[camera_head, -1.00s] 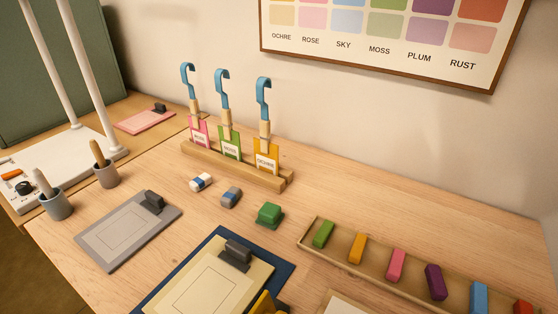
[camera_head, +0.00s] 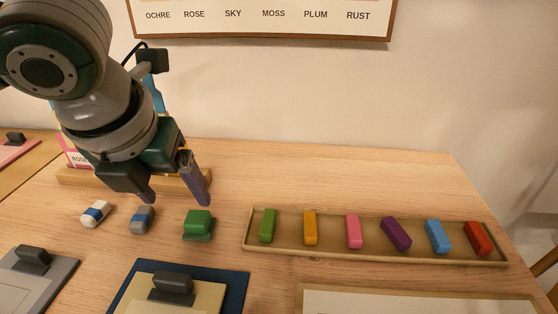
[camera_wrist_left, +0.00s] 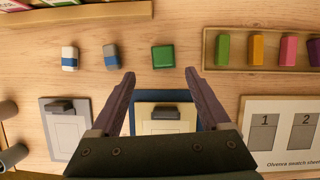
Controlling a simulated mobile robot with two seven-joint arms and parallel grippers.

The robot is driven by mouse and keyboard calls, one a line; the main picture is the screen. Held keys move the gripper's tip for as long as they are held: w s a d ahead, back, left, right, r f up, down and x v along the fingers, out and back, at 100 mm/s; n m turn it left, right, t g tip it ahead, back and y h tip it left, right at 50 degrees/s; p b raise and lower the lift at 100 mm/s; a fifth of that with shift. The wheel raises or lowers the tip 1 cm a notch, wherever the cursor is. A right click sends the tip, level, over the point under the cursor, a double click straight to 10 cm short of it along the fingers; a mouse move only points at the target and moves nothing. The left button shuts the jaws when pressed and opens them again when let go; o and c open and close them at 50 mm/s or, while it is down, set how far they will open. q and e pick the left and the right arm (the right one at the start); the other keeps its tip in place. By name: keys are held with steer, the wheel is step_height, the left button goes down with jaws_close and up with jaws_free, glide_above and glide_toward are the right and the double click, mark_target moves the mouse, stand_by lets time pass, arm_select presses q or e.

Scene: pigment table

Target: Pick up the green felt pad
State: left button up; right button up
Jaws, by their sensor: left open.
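The green felt pad (camera_head: 199,224) is a small green block on a flat green base, lying on the wooden table left of the pastel tray. It also shows in the left wrist view (camera_wrist_left: 163,57), just beyond my fingertips and between their lines. My left gripper (camera_head: 178,197) is open and empty, above the table behind and to the left of the pad, fingers pointing down. In the left wrist view its two fingers (camera_wrist_left: 160,74) stand wide apart, and nothing is between them. My right gripper is not in view.
A white-and-blue eraser (camera_head: 96,214) and a grey-and-blue eraser (camera_head: 142,220) lie left of the pad. A tray (camera_head: 375,258) of coloured sticks is to the right. A clipboard on a blue mat (camera_head: 238,288) lies in front. The wooden card rack (camera_head: 75,178) stands behind, partly hidden.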

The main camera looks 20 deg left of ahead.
mark_target(196, 217)
arm_select(q)
steer(key=x, duration=0.4)
steer(key=b+x, duration=0.1)
steer(key=x, duration=0.3)
steer(key=shift+w+d, duration=0.15)
steer(key=shift+d, duration=0.1)
steer(key=shift+c, duration=0.2)
jaws_close()
